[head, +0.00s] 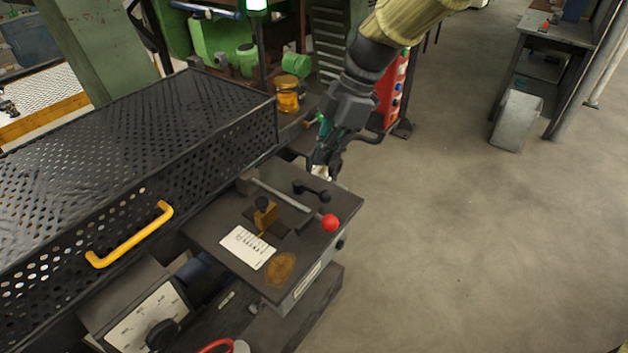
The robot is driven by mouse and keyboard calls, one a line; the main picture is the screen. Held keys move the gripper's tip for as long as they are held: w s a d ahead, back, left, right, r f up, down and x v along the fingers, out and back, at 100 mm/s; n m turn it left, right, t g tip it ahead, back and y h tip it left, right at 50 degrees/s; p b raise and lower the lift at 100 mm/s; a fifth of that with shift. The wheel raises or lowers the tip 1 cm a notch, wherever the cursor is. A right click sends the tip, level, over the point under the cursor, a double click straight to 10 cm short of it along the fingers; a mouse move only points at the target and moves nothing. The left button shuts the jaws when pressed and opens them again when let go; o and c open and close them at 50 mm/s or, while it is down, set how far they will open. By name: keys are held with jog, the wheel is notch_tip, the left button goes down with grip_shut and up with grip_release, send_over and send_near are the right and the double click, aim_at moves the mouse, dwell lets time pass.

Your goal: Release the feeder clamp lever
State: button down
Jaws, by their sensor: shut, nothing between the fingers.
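No label shows which of the two is the clamp lever. My gripper (321,174) points down at the table's far edge, just above the black handle in the picture. It is shut and holds nothing. I cannot tell whether its tips touch anything.
A perforated black guard (130,160) with a yellow handle (130,236) stands at left. A red panel (394,90) stands behind my arm. The floor at right is open.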

aim_at(311, 190)
jog(key=p+x, duration=0.3)
jog(key=x, duration=0.7)
jog(key=shift+s+r, duration=0.1)
